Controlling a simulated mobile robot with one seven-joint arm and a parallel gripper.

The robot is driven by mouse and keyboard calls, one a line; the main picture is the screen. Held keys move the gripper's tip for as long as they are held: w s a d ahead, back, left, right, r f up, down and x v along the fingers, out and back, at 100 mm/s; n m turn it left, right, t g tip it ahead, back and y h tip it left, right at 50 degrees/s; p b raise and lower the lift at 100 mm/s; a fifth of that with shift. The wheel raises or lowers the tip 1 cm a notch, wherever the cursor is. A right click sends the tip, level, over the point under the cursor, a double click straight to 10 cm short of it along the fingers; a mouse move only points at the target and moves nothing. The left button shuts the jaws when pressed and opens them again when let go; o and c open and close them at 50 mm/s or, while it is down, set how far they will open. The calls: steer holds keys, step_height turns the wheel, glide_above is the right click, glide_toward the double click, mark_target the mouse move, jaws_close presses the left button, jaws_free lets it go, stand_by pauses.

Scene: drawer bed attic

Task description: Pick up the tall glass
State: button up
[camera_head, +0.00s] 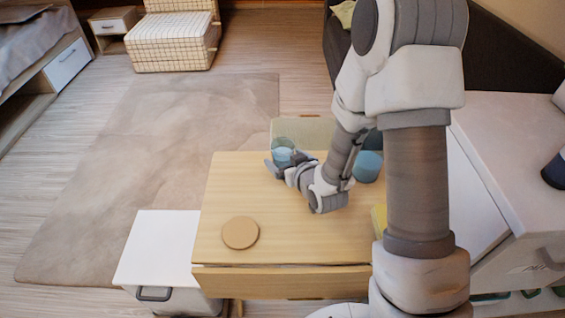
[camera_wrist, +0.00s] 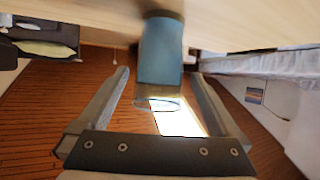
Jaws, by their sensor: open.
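A translucent blue-teal tall glass (camera_head: 283,150) stands near the far edge of the wooden table (camera_head: 300,235), partly hidden by my gripper (camera_head: 281,165). In the wrist view, where the tabletop is at the top, the glass (camera_wrist: 160,55) appears upside down with its rim toward the palm. My gripper (camera_wrist: 160,76) is open, one finger on each side of the glass. Gaps show between the glass and both fingers, with the glass about midway between them. Nothing is held.
A blue object (camera_head: 368,166) stands on the table right of my gripper, partly behind my arm. A round tan disc (camera_head: 240,233) lies at the near left. A yellow object (camera_head: 379,221) is partly hidden by my arm. A white cabinet (camera_head: 160,245) adjoins the table's left side.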

mark_target(283, 142)
steer(key=b+x, duration=0.1)
steer(key=x, duration=0.4)
steer(key=shift+s+d+f+b, duration=0.1)
steer(key=shift+s+f+b, duration=0.1)
steer(key=shift+b, duration=0.1)
steer(key=shift+w+a+f, duration=0.15)
steer(key=shift+w+a, duration=0.05)
steer(key=shift+w, duration=0.3)
steer(key=c, duration=1.4)
steer(key=shift+c, duration=0.2)
steer(key=shift+r, duration=0.55)
steer(key=r, duration=0.1)
steer(key=r+p, duration=0.2)
steer(key=r, duration=0.1)
steer(key=shift+d, duration=0.3)
steer(key=s+d+r+p, duration=0.3)
steer(key=d+r, duration=0.3)
steer(key=d, duration=0.4)
steer(key=shift+s+d, duration=0.2)
steer(key=shift+d, duration=0.15)
